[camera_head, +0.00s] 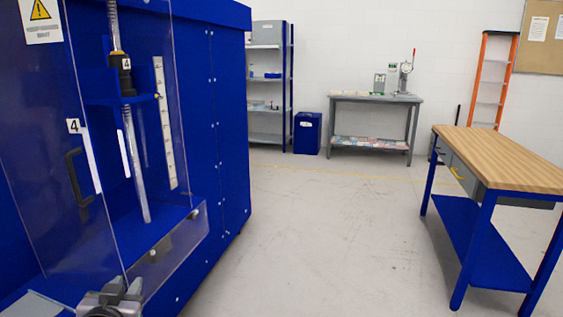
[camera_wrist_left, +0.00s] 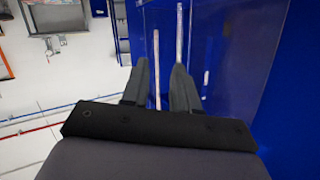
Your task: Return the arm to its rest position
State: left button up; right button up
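My left gripper (camera_head: 120,288) shows at the bottom left of the head view, in front of the lower part of the blue test machine (camera_head: 230,130). In the left wrist view, the two dark fingers of my left gripper (camera_wrist_left: 159,75) stand apart with nothing between them, so it is open and empty. Pale strips of the machine show beyond the fingers. The machine's clear door (camera_head: 100,150) carries a dark handle (camera_head: 77,178) and a label 4. The gripper appears apart from the handle. My right gripper is not in view.
A wood-topped workbench (camera_head: 510,160) stands at the right. A grey table (camera_head: 370,98), a blue bin (camera_head: 307,133), a shelf rack (camera_head: 268,80) and an orange ladder (camera_head: 492,80) stand along the back wall. The grey floor (camera_head: 325,230) between machine and workbench is clear.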

pick_arm(q)
jog(key=s+d+f+m+g+h, duration=0.1)
jog(key=s+d+f, duration=0.4)
jog(key=s+f, duration=0.6)
jog(key=s+d+f+m+g+h, duration=0.1)
jog(key=s+d+f+g+h, duration=0.2)
jog(key=s+f, duration=0.9)
jog(key=d+h, duration=0.1)
jog(key=d, duration=0.2)
jog(key=shift+f+m+h, duration=0.15)
jog(key=shift+m+h, duration=0.25)
